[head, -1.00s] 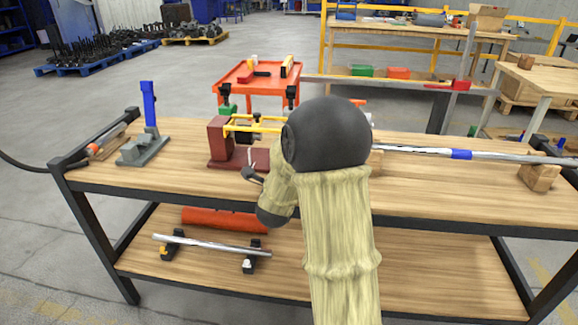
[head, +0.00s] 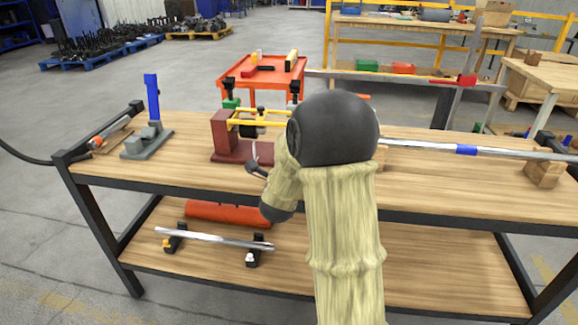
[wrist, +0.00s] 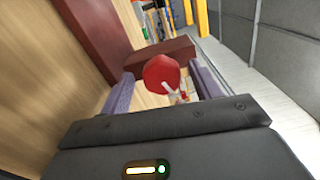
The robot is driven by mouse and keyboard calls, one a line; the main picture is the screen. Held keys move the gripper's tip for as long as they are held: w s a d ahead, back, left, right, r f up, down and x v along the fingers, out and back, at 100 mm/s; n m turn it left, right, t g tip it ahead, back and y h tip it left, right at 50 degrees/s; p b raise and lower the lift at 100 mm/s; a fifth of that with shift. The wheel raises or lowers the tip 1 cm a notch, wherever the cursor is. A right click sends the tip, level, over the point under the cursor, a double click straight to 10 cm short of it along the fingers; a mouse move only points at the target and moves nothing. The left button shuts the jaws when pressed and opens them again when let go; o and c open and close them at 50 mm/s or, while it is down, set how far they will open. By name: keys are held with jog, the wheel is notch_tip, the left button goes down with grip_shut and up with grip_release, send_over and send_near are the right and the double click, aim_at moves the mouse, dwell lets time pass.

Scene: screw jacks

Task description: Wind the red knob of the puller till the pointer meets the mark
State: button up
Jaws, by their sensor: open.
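The puller has a dark red base and post (head: 224,135) with yellow rods (head: 262,123), and stands on the workbench left of my arm in the head view. My arm hides its right part there. In the wrist view the round red knob (wrist: 160,73) is in front of a dark red block (wrist: 165,55). My gripper (wrist: 161,76) is open, one finger on each side of the knob. I cannot tell whether either finger touches it. My gripper cannot be made out clearly in the head view. The pointer and the mark cannot be told apart in these frames.
A grey stand with a blue upright (head: 152,98) is at the bench's left. A long metal bar (head: 480,150) rests on wooden blocks (head: 545,172) at the right. An orange cart (head: 262,75) stands behind. A red cylinder (head: 225,216) lies on the lower shelf.

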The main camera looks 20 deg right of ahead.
jog(key=b+v, duration=0.8)
jog(key=v, duration=0.9)
jog(key=shift+s+a, duration=0.1)
